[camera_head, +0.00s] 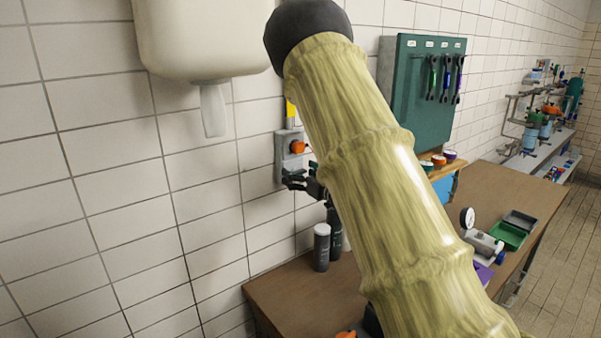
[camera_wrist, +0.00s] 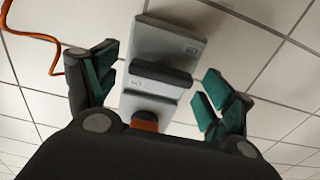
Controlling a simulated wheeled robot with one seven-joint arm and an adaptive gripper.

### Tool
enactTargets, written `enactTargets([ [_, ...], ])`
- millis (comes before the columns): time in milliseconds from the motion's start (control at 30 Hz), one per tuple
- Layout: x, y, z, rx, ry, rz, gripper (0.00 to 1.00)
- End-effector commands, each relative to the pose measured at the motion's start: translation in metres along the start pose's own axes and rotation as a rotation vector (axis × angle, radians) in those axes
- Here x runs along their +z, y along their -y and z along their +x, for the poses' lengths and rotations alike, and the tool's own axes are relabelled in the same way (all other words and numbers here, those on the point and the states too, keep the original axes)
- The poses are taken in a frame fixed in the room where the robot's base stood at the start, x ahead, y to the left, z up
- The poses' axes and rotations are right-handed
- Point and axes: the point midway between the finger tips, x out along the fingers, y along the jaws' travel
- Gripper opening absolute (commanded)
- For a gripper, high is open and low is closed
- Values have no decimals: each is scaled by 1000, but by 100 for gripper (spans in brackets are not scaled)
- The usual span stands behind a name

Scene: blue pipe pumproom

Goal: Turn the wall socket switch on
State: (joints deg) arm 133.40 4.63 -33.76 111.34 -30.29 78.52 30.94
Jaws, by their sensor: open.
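The wall socket switch (camera_head: 281,158) is a grey box on the white tiled wall, with an orange knob (camera_head: 298,147) on its front. In the wrist view it is a grey unit (camera_wrist: 166,46) with a dark bar (camera_wrist: 160,74) across it and an orange part (camera_wrist: 145,121) at its near end. My gripper (camera_head: 293,180) is at the lower part of the box in the head view. In the wrist view, its teal fingers (camera_wrist: 158,72) are open, one on each side of the unit. I cannot tell whether they touch it.
A white dispenser (camera_head: 205,40) hangs above left. A green tool board (camera_head: 421,95) is to the right. Dark cylinders (camera_head: 321,248) stand on the brown table (camera_head: 290,300) below. An orange cable (camera_wrist: 32,35) runs along the wall at the wrist view's left.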

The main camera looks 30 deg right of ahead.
Motion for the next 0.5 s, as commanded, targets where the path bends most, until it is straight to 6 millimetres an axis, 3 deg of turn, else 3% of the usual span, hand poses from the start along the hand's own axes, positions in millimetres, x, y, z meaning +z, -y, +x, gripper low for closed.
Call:
enactTargets([
  [167, 0, 0, 0, 0, 0, 0, 82],
  [400, 0, 0, 0, 1, 0, 0, 40],
  [500, 0, 0, 0, 1, 0, 0, 37],
])
